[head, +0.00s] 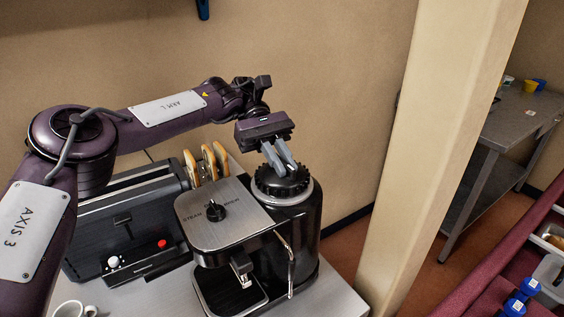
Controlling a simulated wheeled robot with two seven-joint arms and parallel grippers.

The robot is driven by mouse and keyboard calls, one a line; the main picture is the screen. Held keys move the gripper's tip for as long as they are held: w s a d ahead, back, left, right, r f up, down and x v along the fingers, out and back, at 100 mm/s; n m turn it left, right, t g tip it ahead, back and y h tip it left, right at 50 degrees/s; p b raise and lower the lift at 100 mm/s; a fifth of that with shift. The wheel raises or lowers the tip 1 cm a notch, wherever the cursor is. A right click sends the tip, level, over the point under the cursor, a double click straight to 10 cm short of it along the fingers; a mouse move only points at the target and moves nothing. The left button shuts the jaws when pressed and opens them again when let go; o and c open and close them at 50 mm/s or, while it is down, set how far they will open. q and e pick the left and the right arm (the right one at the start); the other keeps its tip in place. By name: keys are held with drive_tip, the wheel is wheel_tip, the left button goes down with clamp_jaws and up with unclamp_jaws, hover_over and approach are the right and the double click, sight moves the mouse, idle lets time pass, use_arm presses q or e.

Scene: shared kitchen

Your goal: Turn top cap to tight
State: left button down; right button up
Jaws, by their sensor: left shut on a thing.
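The black ridged top cap (270,184) sits on the dark cylinder (304,225) at the back right of the coffee machine (228,217). My left gripper (284,168) reaches down over the cap from above, its grey fingers close together. It is shut on the top cap, near the cap's upper middle. The exact contact is partly hidden by the fingers. The cap looks level, and I cannot tell how tight it is. My right gripper is not in view.
A white mug (68,309) is at the lower left. A cream pillar (440,150) rises to the right. A steel table (515,125) stands beyond it.

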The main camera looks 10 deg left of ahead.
sight(282, 160)
use_arm(q)
drive_tip(key=c, duration=1.5)
unclamp_jaws()
drive_tip(key=shift+r, duration=0.25)
wheel_tip(282, 160, up, 2)
drive_tip(key=shift+r+b, duration=0.1)
drive_tip(key=shift+b, duration=0.5)
wheel_tip(282, 160, up, 17)
drive_tip(key=p, duration=1.7)
drive_tip(key=shift+r, duration=0.15)
